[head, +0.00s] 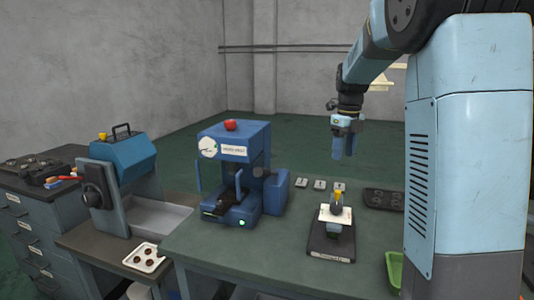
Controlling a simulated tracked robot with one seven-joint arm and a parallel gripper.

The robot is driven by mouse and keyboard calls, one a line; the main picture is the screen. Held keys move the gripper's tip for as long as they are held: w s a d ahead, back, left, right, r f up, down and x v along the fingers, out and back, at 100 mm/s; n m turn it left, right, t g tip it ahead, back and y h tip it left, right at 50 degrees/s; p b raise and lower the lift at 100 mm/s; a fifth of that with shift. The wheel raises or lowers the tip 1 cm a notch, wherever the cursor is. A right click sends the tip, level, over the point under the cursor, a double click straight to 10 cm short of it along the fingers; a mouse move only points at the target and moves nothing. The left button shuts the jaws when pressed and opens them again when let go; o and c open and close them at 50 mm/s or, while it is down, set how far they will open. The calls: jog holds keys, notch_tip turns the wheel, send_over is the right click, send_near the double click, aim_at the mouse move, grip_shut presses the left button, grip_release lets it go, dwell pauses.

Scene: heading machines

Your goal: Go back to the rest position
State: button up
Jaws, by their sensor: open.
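My gripper (346,148) hangs from the arm at upper right, pointing down, in the air above the green-topped table. The jaws are open and I see nothing between them. The gripper is above and behind a small stand (331,246) with a dark base, a white plate and a yellow-tipped piece on top. There is a visible gap between the gripper and the stand. My blue arm and column fill the right side.
A blue machine (232,170) with a red button stands on the table (285,245). Another blue machine (123,160) with a handle is at left. A white tray (144,258) lies in front of it. A dark tray (384,199) and a green bin (394,270) are near my column.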

jog(key=s+a+n+t, duration=0.2)
jog(key=s+a+n, duration=0.1)
jog(key=s+n, duration=1.2)
jog(key=s+a+n+t, duration=0.2)
jog(key=s+n+t, duration=0.1)
jog(key=s+n, duration=1.2)
jog(key=shift+s+a+r, duration=0.25)
jog(key=shift+s+a, duration=0.1)
jog(key=shift+a, duration=0.05)
